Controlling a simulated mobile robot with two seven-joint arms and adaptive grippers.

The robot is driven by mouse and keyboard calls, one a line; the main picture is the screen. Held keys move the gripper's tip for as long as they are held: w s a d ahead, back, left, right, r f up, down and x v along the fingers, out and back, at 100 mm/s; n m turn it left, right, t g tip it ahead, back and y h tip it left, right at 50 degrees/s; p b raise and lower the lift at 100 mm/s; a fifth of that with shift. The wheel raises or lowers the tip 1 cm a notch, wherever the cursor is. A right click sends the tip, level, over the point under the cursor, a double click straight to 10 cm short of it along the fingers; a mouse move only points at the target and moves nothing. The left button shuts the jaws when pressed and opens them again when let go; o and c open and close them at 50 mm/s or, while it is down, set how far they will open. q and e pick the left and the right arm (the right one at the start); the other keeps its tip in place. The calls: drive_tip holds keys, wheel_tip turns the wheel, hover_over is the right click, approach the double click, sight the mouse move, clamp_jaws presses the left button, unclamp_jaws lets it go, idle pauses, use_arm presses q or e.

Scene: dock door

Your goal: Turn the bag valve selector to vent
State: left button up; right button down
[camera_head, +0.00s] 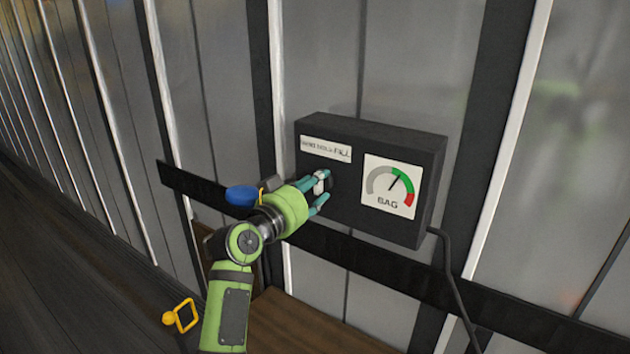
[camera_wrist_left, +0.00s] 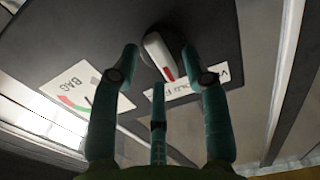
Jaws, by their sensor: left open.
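The bag valve selector is a white lever with a red tip on a dark round knob (camera_wrist_left: 158,52), on the front of a black box (camera_head: 400,143). In the wrist view its red tip points down toward the label strip (camera_head: 326,149); I cannot tell exactly which word it meets. The strip is partly hidden by my fingers in the wrist view. My left gripper (camera_head: 322,186) is open, with its teal fingers on either side of the selector. Whether they touch it I cannot tell. My right gripper is out of view.
A BAG gauge (camera_head: 390,187) on the box has its needle in the green. A black cable (camera_head: 456,278) hangs from the box's lower right. A dark rail (camera_head: 355,253) crosses the ribbed wall. A yellow square ring (camera_head: 186,316) shows low left.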

use_arm(q)
drive_tip(key=shift+w, duration=0.1)
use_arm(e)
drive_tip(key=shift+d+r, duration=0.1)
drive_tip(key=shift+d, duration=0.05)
use_arm(q)
clamp_jaws()
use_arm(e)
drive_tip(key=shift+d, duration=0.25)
use_arm(q)
drive_tip(key=shift+n, duration=0.4)
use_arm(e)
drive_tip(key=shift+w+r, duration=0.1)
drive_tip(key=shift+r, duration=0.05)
use_arm(q)
drive_tip(key=shift+w+a+r+n+p, duration=0.15)
drive_tip(key=shift+n+p, duration=0.85)
drive_tip(key=shift+n, duration=1.3)
drive_tip(key=shift+a+n+p, duration=0.1)
drive_tip(key=shift+n+p, duration=0.9)
drive_tip(key=shift+n, duration=1.3)
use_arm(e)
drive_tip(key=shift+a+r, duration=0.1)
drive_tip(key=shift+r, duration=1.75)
